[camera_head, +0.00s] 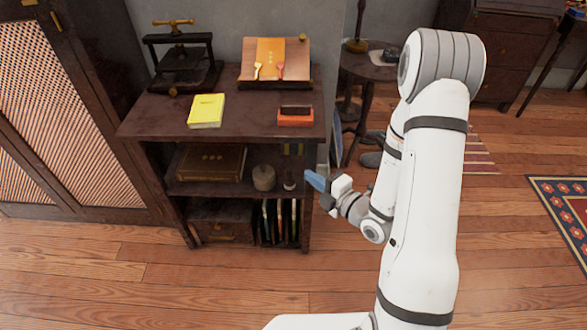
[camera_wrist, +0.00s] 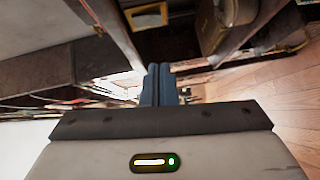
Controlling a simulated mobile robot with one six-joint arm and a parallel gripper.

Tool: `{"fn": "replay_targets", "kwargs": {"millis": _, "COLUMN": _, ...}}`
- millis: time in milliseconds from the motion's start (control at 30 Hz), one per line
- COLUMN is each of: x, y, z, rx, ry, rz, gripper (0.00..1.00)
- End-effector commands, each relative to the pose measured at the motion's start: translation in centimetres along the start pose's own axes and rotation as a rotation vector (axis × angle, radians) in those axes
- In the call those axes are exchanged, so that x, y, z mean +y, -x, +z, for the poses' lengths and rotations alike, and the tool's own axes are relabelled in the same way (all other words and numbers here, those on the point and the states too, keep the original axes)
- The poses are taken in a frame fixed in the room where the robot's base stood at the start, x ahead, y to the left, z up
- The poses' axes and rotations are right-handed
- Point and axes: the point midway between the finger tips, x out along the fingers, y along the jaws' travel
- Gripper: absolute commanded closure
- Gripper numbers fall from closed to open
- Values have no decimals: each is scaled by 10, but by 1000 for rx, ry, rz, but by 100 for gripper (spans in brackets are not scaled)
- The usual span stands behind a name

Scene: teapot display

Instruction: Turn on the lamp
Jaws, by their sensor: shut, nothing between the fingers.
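No complete lamp shows in either view. A thin brass stem on a round base (camera_head: 356,44) stands on a small round dark table (camera_head: 362,72) at the top of the head view; its upper part is cut off, and I cannot tell if it is the lamp. My gripper (camera_head: 314,181) is shut and empty. It is in front of the right side of the dark wooden shelf, near middle-shelf height, pointing left. In the wrist view the blue fingers (camera_wrist: 158,72) are together with nothing between them.
The shelf top (camera_head: 245,112) holds a press (camera_head: 181,62), a yellow book (camera_head: 206,111), a book stand (camera_head: 246,74) and an orange box (camera_head: 295,118). A lattice-door cabinet (camera_head: 68,120) stands left. The wooden floor (camera_head: 200,290) in front is clear. A patterned rug (camera_head: 560,205) lies right.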

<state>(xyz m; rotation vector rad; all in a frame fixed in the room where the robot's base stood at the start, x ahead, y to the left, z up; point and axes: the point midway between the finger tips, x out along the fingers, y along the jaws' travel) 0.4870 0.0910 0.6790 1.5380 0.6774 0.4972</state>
Motion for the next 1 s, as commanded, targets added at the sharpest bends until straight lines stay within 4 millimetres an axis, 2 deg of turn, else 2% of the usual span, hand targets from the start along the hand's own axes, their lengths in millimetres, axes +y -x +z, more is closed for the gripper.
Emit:
{"fn": "replay_targets", "kwargs": {"millis": 33, "x": -5, "y": -11, "z": -1, "rx": 6, "ry": 6, "rz": 2, "gripper": 100}}
{"fn": "replay_targets", "kwargs": {"millis": 233, "x": 0, "y": -52, "z": -2, "rx": 5, "ry": 1, "rz": 1, "gripper": 100}}
{"fn": "replay_targets", "kwargs": {"millis": 400, "x": 0, "y": -69, "z": 18, "rx": 0, "ry": 0, "rz": 0, "gripper": 100}}
{"fn": "replay_targets", "kwargs": {"millis": 600, "x": 0, "y": -78, "z": 27, "rx": 1, "ry": -1, "rz": 0, "gripper": 100}}
{"fn": "replay_targets", "kwargs": {"millis": 1000, "x": -2, "y": -81, "z": 29, "rx": 2, "ry": 3, "rz": 2, "gripper": 100}}
